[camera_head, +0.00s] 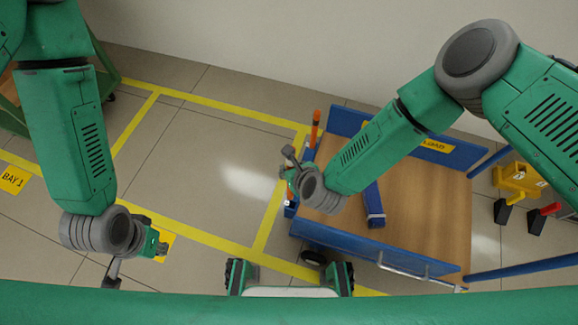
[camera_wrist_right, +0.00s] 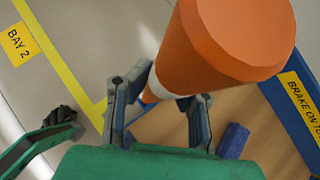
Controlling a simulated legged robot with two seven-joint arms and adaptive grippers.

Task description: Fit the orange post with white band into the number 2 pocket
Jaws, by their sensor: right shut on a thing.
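The orange post (camera_head: 316,124) stands up above my right gripper (camera_head: 291,168) in the head view, at the left end of the cart. In the right wrist view the post (camera_wrist_right: 235,38) is large and tilted, its white band partly hidden between the fingers. My right gripper (camera_wrist_right: 170,100) is shut on it. My left gripper (camera_head: 112,275) hangs low at the left, far from the post; its fingers are too unclear to judge. No pocket marked 2 can be made out; small white labels on a yellow fixture (camera_head: 519,180) at the right are unreadable.
The wooden cart deck (camera_head: 430,205) has blue side walls (camera_head: 460,152) and a rail at the front. A blue bar (camera_head: 374,205) lies on it. Black blocks with yellow and red tops (camera_head: 538,219) are at the far right. Floor left of the cart is clear.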

